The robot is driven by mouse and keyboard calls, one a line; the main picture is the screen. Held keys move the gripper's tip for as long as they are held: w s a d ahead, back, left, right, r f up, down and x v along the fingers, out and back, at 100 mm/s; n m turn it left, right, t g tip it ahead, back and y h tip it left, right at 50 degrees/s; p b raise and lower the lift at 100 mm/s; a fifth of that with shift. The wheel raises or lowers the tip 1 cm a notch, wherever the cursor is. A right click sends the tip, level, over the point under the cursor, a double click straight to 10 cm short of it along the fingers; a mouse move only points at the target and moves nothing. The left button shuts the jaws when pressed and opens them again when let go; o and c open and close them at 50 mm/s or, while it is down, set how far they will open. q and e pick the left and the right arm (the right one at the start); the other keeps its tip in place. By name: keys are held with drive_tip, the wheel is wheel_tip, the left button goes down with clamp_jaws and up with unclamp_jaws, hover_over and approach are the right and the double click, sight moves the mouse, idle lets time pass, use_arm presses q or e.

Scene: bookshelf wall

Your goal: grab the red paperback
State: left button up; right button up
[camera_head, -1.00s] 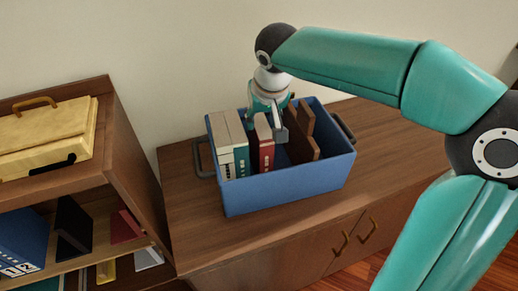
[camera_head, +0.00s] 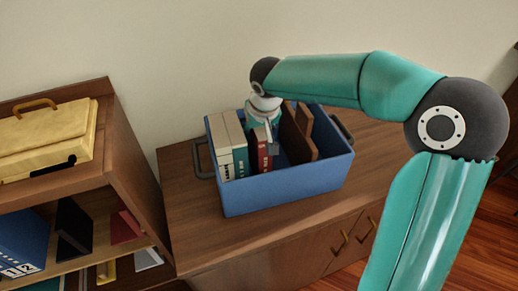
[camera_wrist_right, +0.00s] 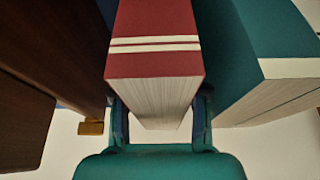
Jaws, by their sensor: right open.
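The red paperback (camera_head: 264,152) stands upright in the blue crate (camera_head: 290,188), between pale books and brown boards. My right gripper (camera_head: 268,140) reaches down into the crate at this book. In the right wrist view the red paperback (camera_wrist_right: 155,40) shows its red cover with two white stripes and its page edges. The open fingers of my right gripper (camera_wrist_right: 160,118) lie on either side of it, with its page block between them. I cannot tell whether the fingers touch it. My left gripper is in neither view.
Pale books (camera_head: 228,145) stand left of it and brown boards (camera_head: 299,135) right, leaving little room. In the wrist view a teal book (camera_wrist_right: 275,50) is close at right. A shelf unit (camera_head: 128,165) stands left of the crate; the cabinet top (camera_head: 255,228) in front is bare.

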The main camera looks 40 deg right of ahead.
drive_tip(key=shift+f+b, duration=0.25)
drive_tip(key=shift+b, duration=0.1)
idle(0.3)
drive_tip(key=shift+r, duration=0.1)
clamp_jaws()
